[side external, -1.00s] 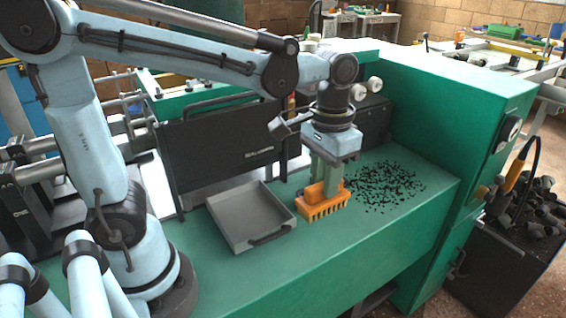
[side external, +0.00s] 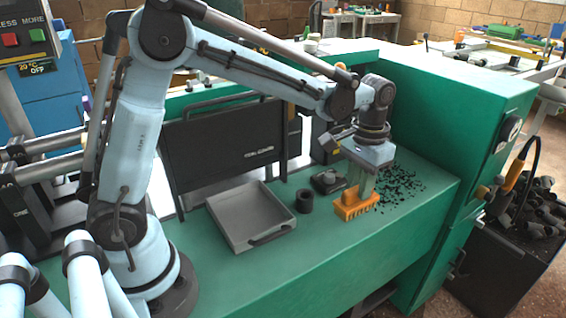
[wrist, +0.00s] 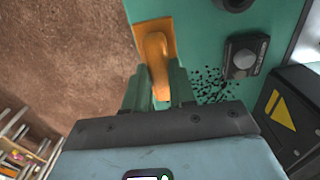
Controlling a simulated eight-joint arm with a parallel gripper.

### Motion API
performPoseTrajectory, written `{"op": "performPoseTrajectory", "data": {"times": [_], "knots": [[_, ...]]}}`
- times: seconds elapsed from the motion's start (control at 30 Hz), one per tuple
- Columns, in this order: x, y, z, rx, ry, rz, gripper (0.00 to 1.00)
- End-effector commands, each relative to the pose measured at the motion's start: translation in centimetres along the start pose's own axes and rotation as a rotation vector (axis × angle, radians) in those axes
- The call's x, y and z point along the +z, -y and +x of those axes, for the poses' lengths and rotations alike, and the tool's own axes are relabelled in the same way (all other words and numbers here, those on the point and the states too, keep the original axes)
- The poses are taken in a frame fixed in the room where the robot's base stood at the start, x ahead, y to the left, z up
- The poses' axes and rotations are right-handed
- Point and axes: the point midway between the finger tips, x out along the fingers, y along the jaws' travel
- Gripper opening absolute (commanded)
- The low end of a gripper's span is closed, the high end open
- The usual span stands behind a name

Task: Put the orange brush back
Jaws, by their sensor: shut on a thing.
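The orange brush (side external: 356,207) is on the green bench top near its front edge, bristles down, to the right of the grey tray. My gripper (side external: 360,192) is above it, shut on its handle. In the wrist view the brush (wrist: 152,33) has its handle between the two green fingers of my gripper (wrist: 160,82). I cannot tell whether the bristles touch the bench. Small black bits (side external: 402,187) are scattered on the bench, right of and behind the brush.
The empty grey tray (side external: 232,222) is left of the brush. A black ring (side external: 304,201) and a black block with a knob (side external: 328,181) stand between them. A green cabinet (side external: 440,125) rises behind the bits. A black bin (side external: 515,255) is on the right.

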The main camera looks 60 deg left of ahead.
Motion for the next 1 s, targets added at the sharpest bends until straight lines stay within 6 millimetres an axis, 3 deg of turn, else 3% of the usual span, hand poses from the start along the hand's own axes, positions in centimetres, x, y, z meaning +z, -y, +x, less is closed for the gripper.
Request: {"op": "performPoseTrajectory", "data": {"times": [0.23,0.5,0.93,0.97,1.0], "knots": [[-0.8,1.0,1.4,0.000,0.000,0.001,0.00],[-0.8,1.0,4.6,0.000,0.000,0.001,0.00],[-0.8,1.0,5.1,0.000,0.000,0.001,0.00],[-0.7,1.0,5.1,0.000,0.000,0.001,0.29],[-0.7,1.0,5.1,0.000,0.000,0.001,0.35]]}}
